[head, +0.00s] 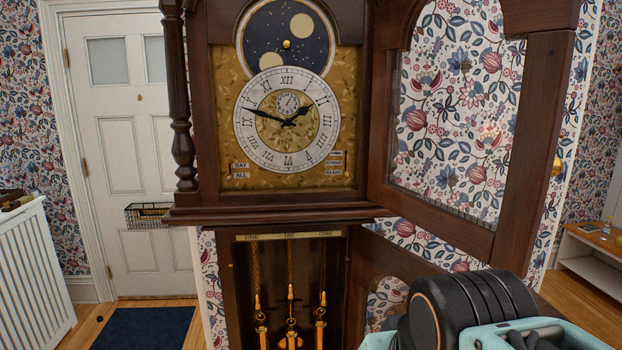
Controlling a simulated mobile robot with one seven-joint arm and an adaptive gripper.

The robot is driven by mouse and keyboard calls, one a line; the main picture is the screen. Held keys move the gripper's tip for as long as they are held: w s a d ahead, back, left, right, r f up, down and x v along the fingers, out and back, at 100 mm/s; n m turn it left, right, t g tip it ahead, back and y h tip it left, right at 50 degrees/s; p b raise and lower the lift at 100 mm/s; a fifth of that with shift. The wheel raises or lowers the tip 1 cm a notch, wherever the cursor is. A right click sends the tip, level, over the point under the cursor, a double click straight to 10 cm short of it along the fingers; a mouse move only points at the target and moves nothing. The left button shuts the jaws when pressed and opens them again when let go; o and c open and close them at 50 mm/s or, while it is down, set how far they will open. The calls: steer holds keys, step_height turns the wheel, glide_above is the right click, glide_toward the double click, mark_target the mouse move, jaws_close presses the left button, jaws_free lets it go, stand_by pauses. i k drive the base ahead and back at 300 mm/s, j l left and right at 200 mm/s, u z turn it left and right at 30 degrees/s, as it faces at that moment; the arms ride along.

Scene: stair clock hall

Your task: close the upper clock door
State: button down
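The upper clock door (535,120) is a dark wooden frame with a glass pane, and it stands wide open to the right of the dial. Flowered wallpaper shows through its glass. A small brass knob (556,165) sits on its right edge. The tall clock's hood (275,212) is open at the front, with the gold dial (287,120) and moon disc uncovered. Part of my arm, black and teal, fills the lower right corner, below the upper door. My gripper's fingers do not show.
The lower clock door (380,258) is also open to the right, partly behind my arm. Weights and chains (290,315) hang in the case. A white door (125,150), radiator (35,265) and blue mat (145,328) are at left. A low shelf (590,250) stands at right.

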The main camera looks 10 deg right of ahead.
mark_target(548, 27)
steer(key=l, duration=0.15)
steer(key=l+u, duration=0.1)
steer(key=u, duration=0.35)
steer(key=i+l+u, duration=0.1)
steer(key=u, duration=0.3)
steer(key=k+l+u, duration=0.1)
steer(key=l+u, duration=0.15)
steer(key=k+l+u, duration=0.25)
steer(key=l, duration=0.2)
steer(key=k+l, duration=0.1)
steer(key=l, duration=0.3)
steer(key=k+l+u, duration=0.1)
steer(key=l, duration=0.3)
steer(key=k+l, duration=0.2)
steer(key=l, duration=0.2)
